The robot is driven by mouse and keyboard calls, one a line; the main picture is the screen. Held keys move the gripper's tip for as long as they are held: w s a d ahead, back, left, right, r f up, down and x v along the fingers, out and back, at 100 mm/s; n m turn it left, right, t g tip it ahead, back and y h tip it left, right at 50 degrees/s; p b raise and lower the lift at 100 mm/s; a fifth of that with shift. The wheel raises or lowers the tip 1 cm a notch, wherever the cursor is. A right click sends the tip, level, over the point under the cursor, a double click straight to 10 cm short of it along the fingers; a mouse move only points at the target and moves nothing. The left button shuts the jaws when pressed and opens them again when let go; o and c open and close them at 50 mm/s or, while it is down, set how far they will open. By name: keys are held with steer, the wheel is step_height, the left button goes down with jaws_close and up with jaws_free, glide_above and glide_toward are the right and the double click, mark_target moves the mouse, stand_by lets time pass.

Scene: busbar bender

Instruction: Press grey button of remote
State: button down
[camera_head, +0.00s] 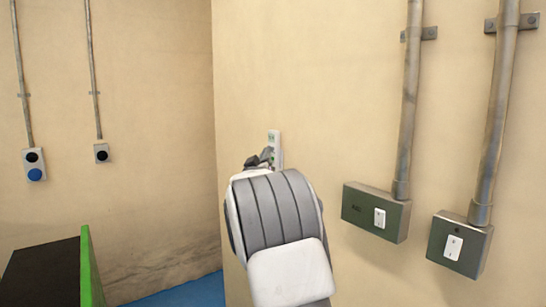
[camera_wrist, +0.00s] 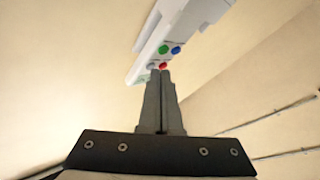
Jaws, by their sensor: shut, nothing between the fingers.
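The remote (camera_head: 274,145) is a slim white upright unit against the beige wall, beyond my arm in the head view.
Two grey-green switch boxes (camera_head: 363,209) (camera_head: 476,231) with pipes are on the wall to the right. Small button boxes (camera_head: 35,174) (camera_head: 102,154) hang on the left wall. A dark surface with a green edge (camera_head: 88,270) is at lower left.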

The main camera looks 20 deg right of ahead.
steer(key=shift+d, duration=0.2)
steer(key=shift+s+a, duration=0.15)
steer(key=shift+a, duration=0.7)
steer(key=s+a, duration=0.1)
steer(key=a, duration=0.5)
stand_by(0.7)
steer(key=shift+s, duration=0.1)
